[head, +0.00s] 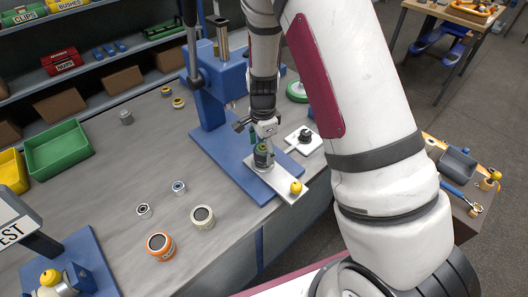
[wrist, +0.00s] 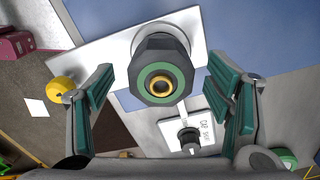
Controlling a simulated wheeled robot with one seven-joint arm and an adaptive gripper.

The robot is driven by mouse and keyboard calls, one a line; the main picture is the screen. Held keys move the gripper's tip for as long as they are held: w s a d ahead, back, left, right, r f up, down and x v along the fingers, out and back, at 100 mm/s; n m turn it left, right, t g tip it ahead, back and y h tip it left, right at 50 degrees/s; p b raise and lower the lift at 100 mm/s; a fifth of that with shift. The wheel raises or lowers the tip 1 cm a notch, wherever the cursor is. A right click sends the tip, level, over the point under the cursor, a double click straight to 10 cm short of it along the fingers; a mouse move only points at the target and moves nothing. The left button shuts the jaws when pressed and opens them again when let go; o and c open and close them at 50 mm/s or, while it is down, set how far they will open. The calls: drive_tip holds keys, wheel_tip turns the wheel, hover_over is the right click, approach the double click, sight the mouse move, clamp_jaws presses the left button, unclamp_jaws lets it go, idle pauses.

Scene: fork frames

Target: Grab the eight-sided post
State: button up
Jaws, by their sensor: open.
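The eight-sided post (wrist: 148,92) is dark, with a green ring and a brass-coloured centre hole on its top. It stands on a white plate (wrist: 90,58) with a yellow knob. In the wrist view my gripper (wrist: 164,92) is open, with one teal-padded finger on each side of the post and visible gaps between. In the head view my gripper (head: 262,143) points down right over the post (head: 262,159), partly hiding it. The white plate (head: 280,182) lies at the foot of a blue press.
A second white plate (head: 292,139) with a black knob stands close on the right. The blue press (head: 214,108) rises just behind and to the left. Cups and small rings (head: 203,217) stand on the grey bench at the front left. Green bin (head: 58,150) is far left.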

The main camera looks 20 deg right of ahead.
drive_tip(key=shift+f, duration=0.8)
drive_tip(key=shift+c, duration=0.3)
drive_tip(key=c, duration=1.4)
drive_tip(key=shift+w, duration=0.1)
clamp_jaws()
drive_tip(key=shift+r, duration=0.15)
